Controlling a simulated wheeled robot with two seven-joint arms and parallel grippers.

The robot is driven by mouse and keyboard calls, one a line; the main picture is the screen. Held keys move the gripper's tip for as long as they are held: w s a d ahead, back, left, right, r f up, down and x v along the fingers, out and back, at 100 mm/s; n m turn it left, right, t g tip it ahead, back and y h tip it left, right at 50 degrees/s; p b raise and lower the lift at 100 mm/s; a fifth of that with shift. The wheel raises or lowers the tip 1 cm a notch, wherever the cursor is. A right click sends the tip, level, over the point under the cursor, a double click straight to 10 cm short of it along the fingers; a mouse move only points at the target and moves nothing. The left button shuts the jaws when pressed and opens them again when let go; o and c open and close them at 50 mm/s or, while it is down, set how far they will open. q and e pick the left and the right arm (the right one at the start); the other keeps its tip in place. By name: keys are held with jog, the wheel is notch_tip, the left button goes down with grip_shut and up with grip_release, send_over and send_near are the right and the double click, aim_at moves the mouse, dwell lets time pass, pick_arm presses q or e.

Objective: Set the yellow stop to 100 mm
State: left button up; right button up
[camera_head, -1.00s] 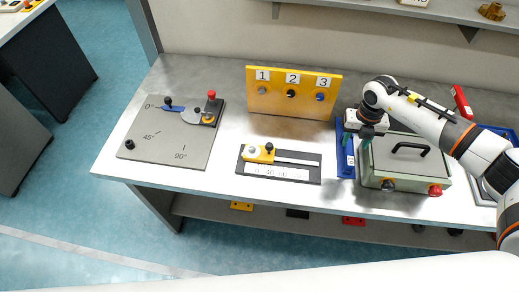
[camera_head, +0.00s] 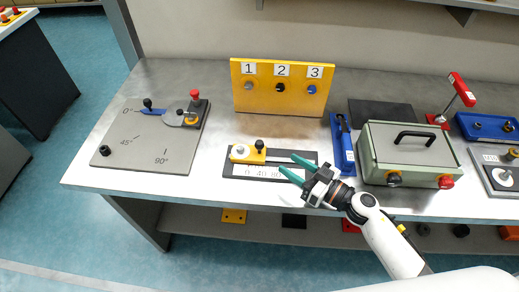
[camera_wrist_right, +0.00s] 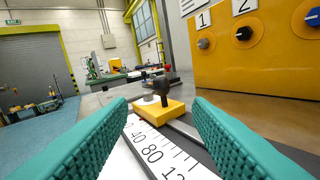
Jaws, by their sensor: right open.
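The yellow stop (camera_head: 247,154) sits near the left end of the dark slide plate (camera_head: 300,152). It carries a black knob (camera_head: 260,145) and a grey knob (camera_head: 240,149). In the right wrist view the yellow stop (camera_wrist_right: 158,110) stands ahead, its near edge beside the scale (camera_wrist_right: 152,150), which reads 40, 80 and a partly cut-off number. My right gripper (camera_head: 286,165) is open over the right part of the slide, its teal fingers pointing left towards the stop. In the wrist view the stop shows between the open fingers (camera_wrist_right: 160,125), apart from both. My left gripper is not in view.
The yellow panel (camera_head: 262,98) with knobs 1 to 3 stands behind the slide. An angle plate (camera_head: 135,145) lies to the left. A blue holder (camera_head: 343,150) and a green-grey box (camera_head: 408,155) stand to the right.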

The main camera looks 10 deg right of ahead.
aim_at(260, 145)
jog(key=shift+w+a, duration=0.1)
jog(key=shift+w, duration=0.15)
jog(key=p+x, duration=0.1)
jog(key=x, duration=1)
jog(key=shift+w+a, duration=0.15)
jog(key=shift+c, duration=0.6)
grip_shut()
